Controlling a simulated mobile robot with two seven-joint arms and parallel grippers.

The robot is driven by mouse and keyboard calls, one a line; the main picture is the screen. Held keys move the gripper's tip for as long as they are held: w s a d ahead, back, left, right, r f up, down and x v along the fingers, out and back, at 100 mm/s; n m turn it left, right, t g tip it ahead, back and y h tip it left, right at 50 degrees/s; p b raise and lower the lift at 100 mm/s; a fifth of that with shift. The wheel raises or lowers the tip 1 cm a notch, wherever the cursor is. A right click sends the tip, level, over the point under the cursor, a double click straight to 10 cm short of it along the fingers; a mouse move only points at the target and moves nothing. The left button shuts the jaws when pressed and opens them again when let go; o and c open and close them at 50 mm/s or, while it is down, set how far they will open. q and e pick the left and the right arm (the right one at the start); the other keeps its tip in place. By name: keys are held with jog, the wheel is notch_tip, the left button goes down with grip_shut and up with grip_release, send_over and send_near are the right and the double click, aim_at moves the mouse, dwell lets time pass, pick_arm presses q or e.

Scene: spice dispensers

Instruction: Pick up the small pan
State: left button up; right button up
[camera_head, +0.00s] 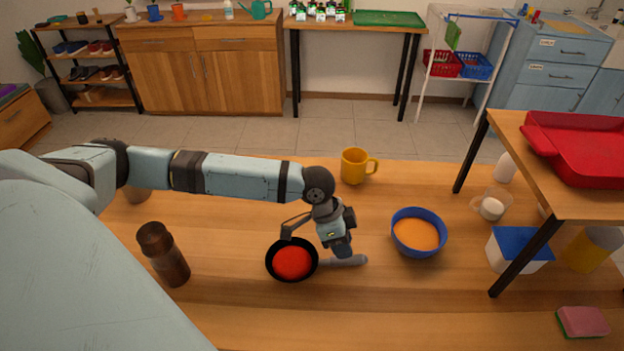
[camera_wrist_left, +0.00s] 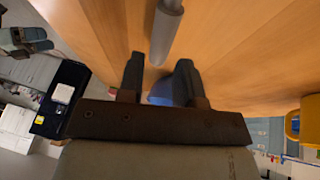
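The small pan (camera_head: 292,261) is black with a round red filling and stands on the wooden table, left of the blue bowl. Its grey handle (camera_head: 350,261) points right. My left gripper (camera_head: 322,242) is just above the pan and its handle, partly covering where they join. In the left wrist view the gripper's two dark fingers (camera_wrist_left: 158,60) are spread apart, with nothing held between them. The grey handle (camera_wrist_left: 166,32) shows past the fingertips, lined up with the gap. Whether it touches a finger is hard to tell. My right gripper is not seen.
A blue bowl (camera_head: 419,233) with orange filling is right of the handle. A yellow mug (camera_head: 355,166) stands behind, and a dark brown bottle (camera_head: 163,254) to the left. A raised shelf (camera_head: 560,205) stands on the right. The table front is clear, apart from a sponge (camera_head: 583,321).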

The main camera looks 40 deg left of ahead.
pick_arm(q)
jog(key=x, duration=0.4)
jog(key=shift+w+d+f, duration=0.1)
jog(key=shift+f, duration=0.3)
grip_shut()
jog(key=shift+r, duration=0.1)
